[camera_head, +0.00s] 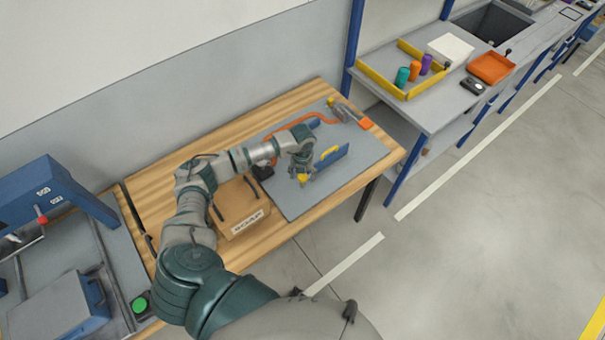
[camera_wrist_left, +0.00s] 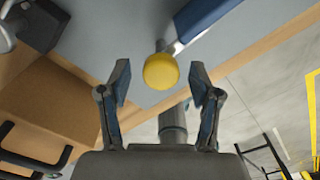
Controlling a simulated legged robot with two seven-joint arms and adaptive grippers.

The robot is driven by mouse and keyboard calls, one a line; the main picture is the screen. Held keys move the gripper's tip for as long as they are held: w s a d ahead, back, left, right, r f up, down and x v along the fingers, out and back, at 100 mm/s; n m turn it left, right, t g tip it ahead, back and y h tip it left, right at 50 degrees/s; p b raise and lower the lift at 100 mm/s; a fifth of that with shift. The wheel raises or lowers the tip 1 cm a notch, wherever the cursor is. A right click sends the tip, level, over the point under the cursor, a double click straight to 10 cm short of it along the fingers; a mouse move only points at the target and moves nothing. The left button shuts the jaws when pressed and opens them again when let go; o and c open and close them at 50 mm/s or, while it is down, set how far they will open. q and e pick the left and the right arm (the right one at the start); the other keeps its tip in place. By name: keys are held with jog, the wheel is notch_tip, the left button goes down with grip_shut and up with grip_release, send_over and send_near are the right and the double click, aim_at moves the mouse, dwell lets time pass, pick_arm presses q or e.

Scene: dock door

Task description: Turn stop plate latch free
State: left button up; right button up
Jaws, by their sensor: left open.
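A blue upright plate (camera_head: 334,161), with a yellow part (camera_head: 329,153) at its face, stands on a grey board on the wooden bench. A round yellow knob (camera_head: 302,178) shows at its near left end, just below my left gripper (camera_head: 303,170). In the left wrist view, the yellow knob (camera_wrist_left: 160,71) sits on a metal bar running to the blue plate (camera_wrist_left: 203,14). My left gripper (camera_wrist_left: 163,84) is open, one finger on each side of the knob, without visible contact. My right gripper is not in view.
A brown box (camera_head: 241,208) stands left of the grey board (camera_head: 300,208). An orange curved part (camera_head: 331,118) lies behind the arm. A blue-framed shelf (camera_head: 437,110) with a yellow-edged tray stands right. A blue machine (camera_head: 45,195) stands left.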

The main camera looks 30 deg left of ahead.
pick_arm(q)
jog(key=c, duration=1.1)
jog(key=shift+c, duration=0.2)
